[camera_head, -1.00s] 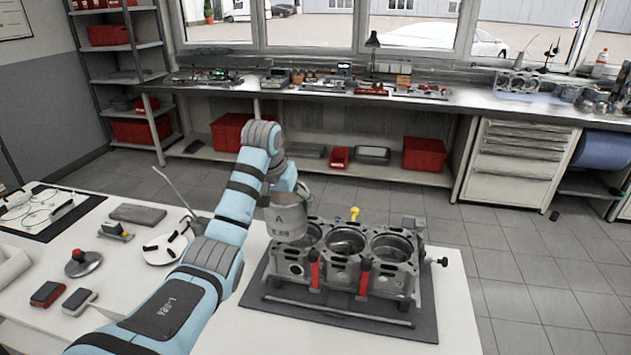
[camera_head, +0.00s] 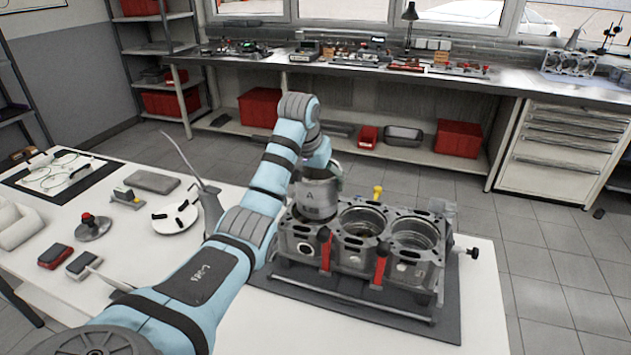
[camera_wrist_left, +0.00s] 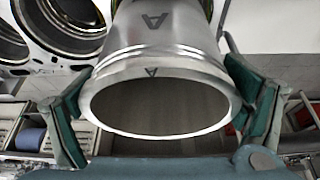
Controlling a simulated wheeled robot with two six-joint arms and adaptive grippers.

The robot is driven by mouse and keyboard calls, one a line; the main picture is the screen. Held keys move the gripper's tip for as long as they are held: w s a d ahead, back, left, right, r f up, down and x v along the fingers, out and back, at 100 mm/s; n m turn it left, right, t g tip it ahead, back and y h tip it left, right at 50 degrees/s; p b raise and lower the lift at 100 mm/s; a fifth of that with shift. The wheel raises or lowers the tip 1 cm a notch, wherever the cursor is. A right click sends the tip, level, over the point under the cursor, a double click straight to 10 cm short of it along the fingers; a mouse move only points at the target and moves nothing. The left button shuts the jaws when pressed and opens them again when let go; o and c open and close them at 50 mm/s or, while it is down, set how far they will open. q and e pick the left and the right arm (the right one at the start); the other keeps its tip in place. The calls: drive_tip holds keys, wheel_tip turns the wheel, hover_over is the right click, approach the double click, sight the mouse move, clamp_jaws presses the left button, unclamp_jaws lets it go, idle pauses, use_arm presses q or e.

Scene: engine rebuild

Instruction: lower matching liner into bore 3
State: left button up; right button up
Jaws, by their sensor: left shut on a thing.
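A silver cylinder liner (camera_head: 317,200) marked with an "A" is held in my left gripper (camera_head: 327,168), upright over the left end of the engine block (camera_head: 350,262). It covers most of the leftmost bore; I cannot tell whether its lower edge has entered. The middle bore (camera_head: 362,222) and the right bore (camera_head: 415,234) are uncovered. In the left wrist view, the gripper's teal fingers (camera_wrist_left: 160,115) sit on both sides of the liner (camera_wrist_left: 165,48), whose open end faces the camera. Bores show at upper left there (camera_wrist_left: 75,15). My right gripper is not in view.
The block rests on a dark mat (camera_head: 448,328) on the white table. Red clamps (camera_head: 379,266) stand at the block's front, and a yellow knob (camera_head: 377,191) is behind it. A white disc (camera_head: 173,218) and small tools lie to the left.

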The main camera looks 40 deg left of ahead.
use_arm(q)
drive_tip(key=shift+s+r+p, duration=0.2)
drive_tip(key=shift+s+p, duration=0.3)
drive_tip(key=shift+p, duration=0.05)
drive_tip(key=shift+d, duration=0.1)
idle(0.5)
drive_tip(key=shift+s+r+p, duration=0.1)
drive_tip(key=shift+p, duration=0.55)
drive_tip(key=shift+f, duration=0.5)
drive_tip(key=shift+f, duration=0.65)
